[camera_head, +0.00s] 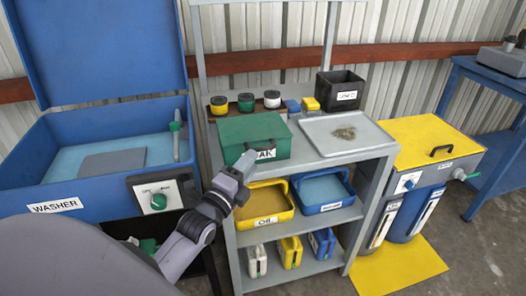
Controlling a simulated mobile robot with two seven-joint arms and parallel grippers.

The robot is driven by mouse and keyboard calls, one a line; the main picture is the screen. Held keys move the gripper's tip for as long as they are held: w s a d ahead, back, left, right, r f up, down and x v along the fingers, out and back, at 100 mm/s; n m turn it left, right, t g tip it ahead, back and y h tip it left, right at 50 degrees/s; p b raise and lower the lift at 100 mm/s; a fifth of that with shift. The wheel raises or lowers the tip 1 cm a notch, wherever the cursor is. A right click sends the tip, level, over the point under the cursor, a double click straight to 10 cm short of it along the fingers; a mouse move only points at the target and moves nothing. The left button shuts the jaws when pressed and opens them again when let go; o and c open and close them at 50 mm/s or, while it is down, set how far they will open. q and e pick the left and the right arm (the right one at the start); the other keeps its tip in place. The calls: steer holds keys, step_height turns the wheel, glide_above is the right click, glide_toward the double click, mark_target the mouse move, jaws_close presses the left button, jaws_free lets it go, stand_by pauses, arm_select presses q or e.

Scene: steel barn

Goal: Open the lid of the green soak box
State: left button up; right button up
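The green soak box (238,131) stands on the top shelf of the grey rack, left of the metal tray. Its lid looks closed. A white label, partly hidden, and a dark handle show on its front. My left gripper (246,161) is in front of the box's lower front, near the label and handle. I cannot tell whether it touches the box. Its fingers are seen edge-on, so their opening is unclear. My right gripper is out of view.
The blue washer (60,150) with its raised lid stands left. The metal tray (320,127) holds debris, with a black bin (340,88) behind. Small jars (246,102) line the back. Yellow and blue tubs (265,205) sit below. A yellow-topped unit (415,135) stands right.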

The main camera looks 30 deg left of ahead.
arm_select(q)
steer(key=w, duration=0.4)
steer(key=shift+w+a+r, duration=0.15)
steer(key=shift+w+r, duration=0.1)
steer(key=shift+w, duration=0.15)
jaws_close()
